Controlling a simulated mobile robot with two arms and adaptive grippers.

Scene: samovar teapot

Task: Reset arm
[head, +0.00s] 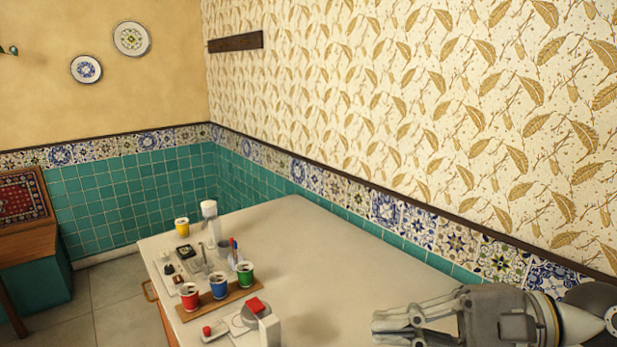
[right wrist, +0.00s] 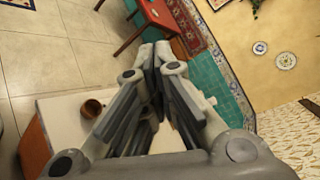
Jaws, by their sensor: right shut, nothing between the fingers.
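My right gripper (head: 376,328) comes in from the right edge in the head view, over the near right part of the white counter (head: 310,235). It points left, and its fingers are closed together with nothing between them. In the right wrist view my right gripper (right wrist: 163,50) shows its two fingers meeting at the tips, empty. It is well apart from the cups on the counter. My left gripper is in neither view.
Red (head: 190,296), blue (head: 218,284) and green (head: 245,273) cups stand on a wooden board. A brown cup (right wrist: 92,108) shows in the wrist view. A tiled wall borders the counter; its middle is clear.

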